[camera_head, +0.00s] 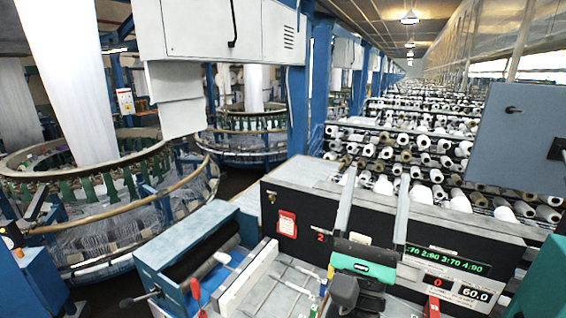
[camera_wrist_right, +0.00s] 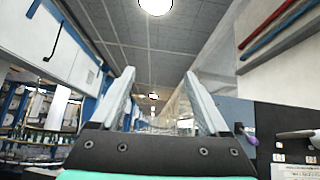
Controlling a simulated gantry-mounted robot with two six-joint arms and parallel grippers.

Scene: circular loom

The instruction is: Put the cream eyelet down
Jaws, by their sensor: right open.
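My right gripper (camera_head: 377,172) points up, its two pale fingers standing well apart in front of the black machine panel. In the right wrist view the gripper (camera_wrist_right: 158,75) is open, with nothing between its fingers. I cannot make out a cream eyelet in either view. A small pale knob (camera_head: 222,257) lies at the blue bench unit, too small to identify. My left gripper is not in view.
A black panel (camera_head: 340,217) with a green display (camera_head: 447,261) stands behind my right gripper. A blue bench unit (camera_head: 195,238) with small tools is left of it. Circular looms (camera_head: 100,200) stand at left. Racks of white spools (camera_head: 430,150) fill the back right.

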